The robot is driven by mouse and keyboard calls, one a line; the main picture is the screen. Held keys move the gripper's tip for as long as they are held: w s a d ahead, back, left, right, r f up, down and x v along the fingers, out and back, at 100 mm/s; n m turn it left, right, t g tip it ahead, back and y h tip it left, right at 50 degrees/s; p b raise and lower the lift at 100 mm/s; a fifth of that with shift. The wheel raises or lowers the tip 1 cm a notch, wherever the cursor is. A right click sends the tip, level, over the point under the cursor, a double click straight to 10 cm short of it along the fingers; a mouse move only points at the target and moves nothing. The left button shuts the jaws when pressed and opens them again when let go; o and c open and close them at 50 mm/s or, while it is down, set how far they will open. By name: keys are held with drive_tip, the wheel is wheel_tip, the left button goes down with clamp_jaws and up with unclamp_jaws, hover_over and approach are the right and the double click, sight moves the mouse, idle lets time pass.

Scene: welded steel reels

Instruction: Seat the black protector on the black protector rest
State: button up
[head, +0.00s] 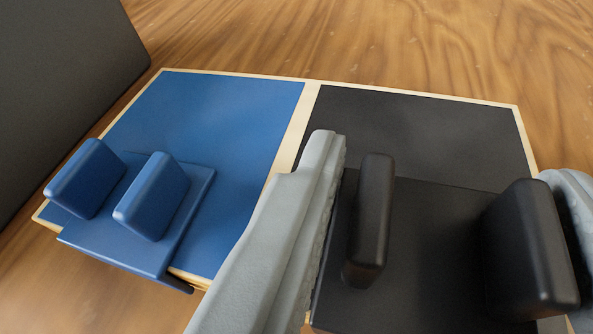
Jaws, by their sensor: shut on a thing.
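The black protector (430,250) is a dark plate with two upright blocks. My gripper (445,165) has one grey finger along its left side and the other at its right, and is shut on it. The black protector rest (430,130) is the dark rectangle on the pale-edged board, behind and partly under the protector in the picture. The protector covers the rest's near part; its far strip is bare. I cannot tell whether the protector touches the rest. The protector's near end is cut off by the frame.
A blue protector (195,215) with two blocks lies at the near left of a blue rest (220,115), sticking out past its near edge. A dark grey panel (60,80) stands at the upper left. The wooden table (400,40) is clear behind the board.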

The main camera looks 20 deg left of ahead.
drive_tip(key=shift+f, duration=1.05)
idle(1.8)
drive_tip(key=o, duration=1.3)
drive_tip(key=shift+c, duration=0.2)
drive_tip(key=shift+o, duration=0.4)
drive_tip(key=o, duration=0.3)
drive_tip(key=shift+o, duration=0.4)
